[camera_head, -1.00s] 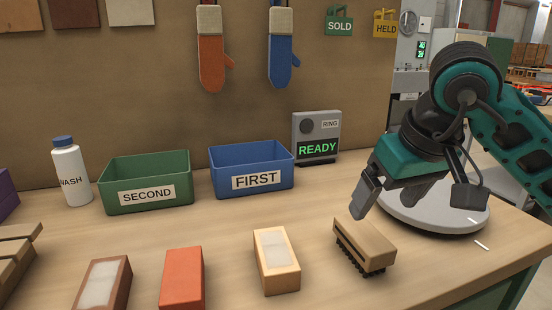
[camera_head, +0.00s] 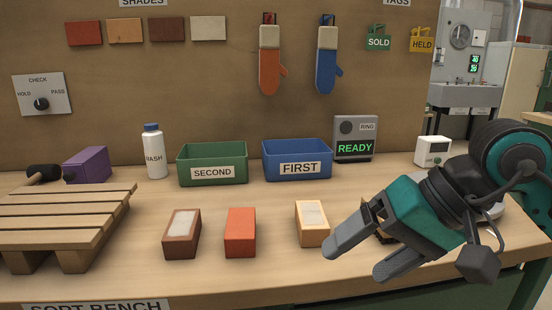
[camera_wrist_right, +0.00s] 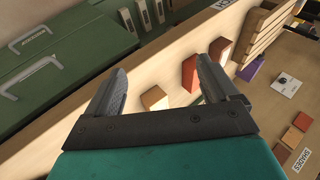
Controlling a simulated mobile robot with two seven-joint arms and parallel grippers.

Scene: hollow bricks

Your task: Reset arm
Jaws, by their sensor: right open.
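My right gripper (camera_head: 358,258) is open and empty, reaching in from the right above the front of the bench. In the right wrist view its two fingers (camera_wrist_right: 158,95) stand apart with nothing between them in contact. Its wrist hides most of a dark-bristled brush and much of a round grey turntable (camera_head: 497,211). Three bricks lie left of it: a brown one with a pale top recess (camera_head: 182,234), a solid orange one (camera_head: 240,232) and a tan one with a pale recess (camera_head: 312,224). My left gripper is not in view.
A green SECOND bin (camera_head: 212,164) and a blue FIRST bin (camera_head: 297,160) stand at the back. Nearby are a wash bottle (camera_head: 154,152), a READY ring box (camera_head: 356,138) and a white device (camera_head: 433,151). A wooden pallet (camera_head: 65,215) fills the left. Mitts hang on the backboard.

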